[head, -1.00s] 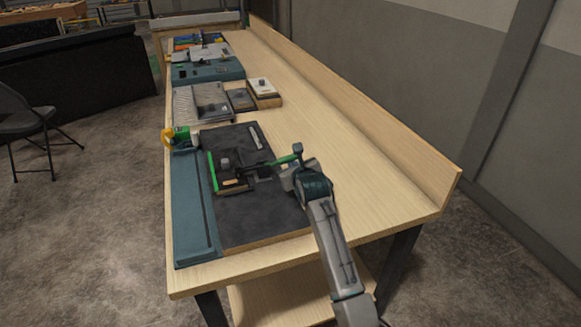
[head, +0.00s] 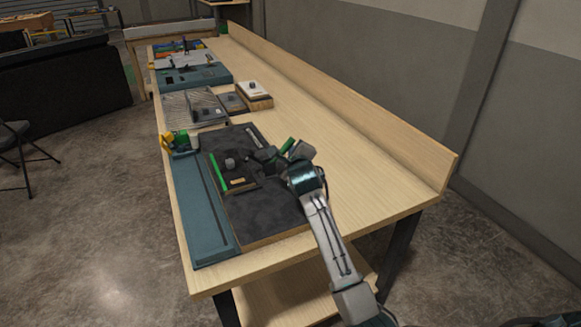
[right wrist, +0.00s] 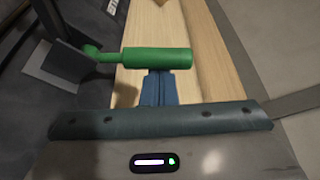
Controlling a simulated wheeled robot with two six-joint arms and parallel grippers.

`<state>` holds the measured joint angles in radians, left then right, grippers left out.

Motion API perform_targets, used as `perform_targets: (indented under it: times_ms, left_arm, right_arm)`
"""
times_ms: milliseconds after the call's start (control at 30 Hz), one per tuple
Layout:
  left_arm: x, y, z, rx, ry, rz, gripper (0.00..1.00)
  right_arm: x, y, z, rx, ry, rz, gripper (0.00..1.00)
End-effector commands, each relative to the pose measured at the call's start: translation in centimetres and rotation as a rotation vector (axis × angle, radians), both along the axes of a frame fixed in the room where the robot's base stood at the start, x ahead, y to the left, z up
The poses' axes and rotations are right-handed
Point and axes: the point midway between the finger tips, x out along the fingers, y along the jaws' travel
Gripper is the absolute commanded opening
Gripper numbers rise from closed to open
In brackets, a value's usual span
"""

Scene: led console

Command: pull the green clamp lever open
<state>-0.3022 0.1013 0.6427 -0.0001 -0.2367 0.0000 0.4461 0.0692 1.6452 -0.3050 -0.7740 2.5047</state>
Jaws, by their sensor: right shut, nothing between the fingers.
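The green clamp lever (head: 290,146) is on the clamp on the dark board, and my right gripper partly hides it in the head view. In the right wrist view, the lever's thick green handle (right wrist: 157,59) lies across the picture, with a thin green neck at its left end. My right gripper (right wrist: 158,77) is shut and empty. Its blue fingertips are right at the underside of the handle in that view; I cannot tell whether they touch. The clamp's dark base block (head: 236,182) has a bright green strip along its left edge. My left gripper is not in view.
The dark board (head: 262,212) lies on the long wooden table (head: 345,185), beside a teal rail (head: 203,210). A yellow and green part (head: 178,142) stands at the rail's far end. Other fixtures stand farther back. The table's right side is clear up to its raised edge.

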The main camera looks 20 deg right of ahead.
Motion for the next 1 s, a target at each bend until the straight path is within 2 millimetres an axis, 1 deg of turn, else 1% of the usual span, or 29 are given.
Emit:
perform_targets:
  times_ms: [33,67,200,267,367,600,733,833,1000]
  left_arm:
    - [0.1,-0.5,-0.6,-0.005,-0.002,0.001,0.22]
    - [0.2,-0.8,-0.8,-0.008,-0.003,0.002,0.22]
    - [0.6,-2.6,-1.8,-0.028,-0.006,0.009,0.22]
    - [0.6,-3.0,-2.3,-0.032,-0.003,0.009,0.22]
    - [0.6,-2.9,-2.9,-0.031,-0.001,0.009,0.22]
    - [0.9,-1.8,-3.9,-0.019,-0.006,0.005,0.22]
    - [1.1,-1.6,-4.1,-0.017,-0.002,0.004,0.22]
    - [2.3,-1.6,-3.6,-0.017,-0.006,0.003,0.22]
    - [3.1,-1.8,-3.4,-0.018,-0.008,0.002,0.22]
  right_arm:
    - [0.0,0.3,0.1,-0.042,-0.005,0.0,0.0]
    - [0.0,0.4,0.2,-0.07,-0.006,0.001,0.0]
    - [0.0,1.0,0.9,-0.073,-0.007,0.0,0.0]
    - [0.0,1.3,1.1,-0.112,-0.008,0.001,0.0]
    - [0.0,1.8,1.5,-0.197,-0.011,0.001,0.0]
    - [-0.1,2.7,2.1,-0.356,-0.014,0.0,0.0]
    - [-0.1,3.0,2.5,-0.351,-0.014,0.0,0.0]
    - [-0.1,3.2,2.6,-0.35,-0.014,0.0,0.0]
    - [-0.1,3.4,2.7,-0.349,-0.013,0.0,0.0]
